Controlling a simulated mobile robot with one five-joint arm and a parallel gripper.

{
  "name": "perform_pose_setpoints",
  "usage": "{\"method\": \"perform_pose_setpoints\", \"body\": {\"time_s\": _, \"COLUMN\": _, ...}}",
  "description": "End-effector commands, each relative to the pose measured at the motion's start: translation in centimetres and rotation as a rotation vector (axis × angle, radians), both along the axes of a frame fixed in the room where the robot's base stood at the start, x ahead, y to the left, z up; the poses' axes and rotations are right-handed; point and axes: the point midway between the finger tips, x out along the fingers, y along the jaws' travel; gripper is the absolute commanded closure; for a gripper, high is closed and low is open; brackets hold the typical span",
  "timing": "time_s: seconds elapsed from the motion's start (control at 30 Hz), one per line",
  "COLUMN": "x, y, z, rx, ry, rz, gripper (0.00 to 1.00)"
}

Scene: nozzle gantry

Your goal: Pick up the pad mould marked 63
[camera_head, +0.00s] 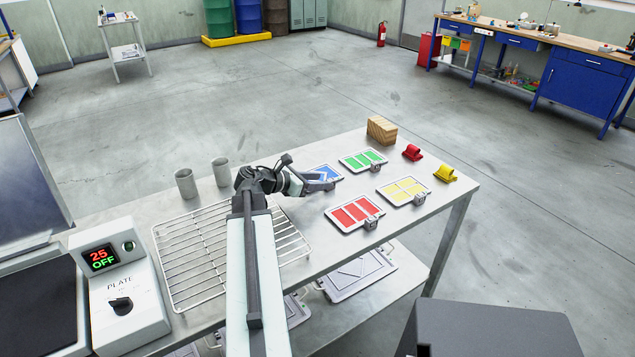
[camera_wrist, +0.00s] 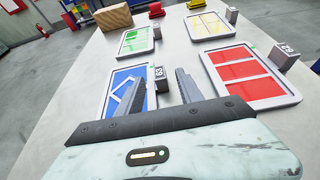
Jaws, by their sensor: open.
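The blue pad mould (camera_head: 325,171) is a light tray with a blue pad and white lines. It also shows in the wrist view (camera_wrist: 119,95), with a small grey block (camera_wrist: 160,76) at its right edge that appears marked 63. My gripper (camera_head: 322,185) is over this mould's near side in the head view. In the wrist view my gripper (camera_wrist: 159,79) is open, with the block showing between its fingers; I cannot tell whether they touch it. The red mould (camera_head: 354,212) has a marked block (camera_wrist: 287,53) whose number I cannot read surely. My gripper partly hides the blue mould.
The green mould (camera_head: 363,160) and yellow mould (camera_head: 404,191) lie beyond on the metal table. A wooden block (camera_head: 381,130), a red piece (camera_head: 412,152) and a yellow piece (camera_head: 445,174) stand along the far side. A wire rack (camera_head: 190,255) and two grey cups (camera_head: 185,183) are left.

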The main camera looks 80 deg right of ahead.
Motion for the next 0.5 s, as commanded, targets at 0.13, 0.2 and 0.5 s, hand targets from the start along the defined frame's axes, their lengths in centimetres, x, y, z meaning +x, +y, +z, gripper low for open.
{"method": "perform_pose_setpoints", "body": {"time_s": 0.13, "x": -1.7, "y": -2.0, "z": -1.4, "rx": 0.001, "ry": 0.001, "rz": -0.002, "gripper": 0.56}}
{"method": "perform_pose_setpoints", "body": {"time_s": 0.2, "x": -2.2, "y": -2.4, "z": -1.5, "rx": 0.000, "ry": 0.000, "rz": -0.002, "gripper": 0.56}}
{"method": "perform_pose_setpoints", "body": {"time_s": 0.5, "x": -2.1, "y": -2.3, "z": -1.3, "rx": 0.000, "ry": 0.000, "rz": 0.000, "gripper": 0.87}}
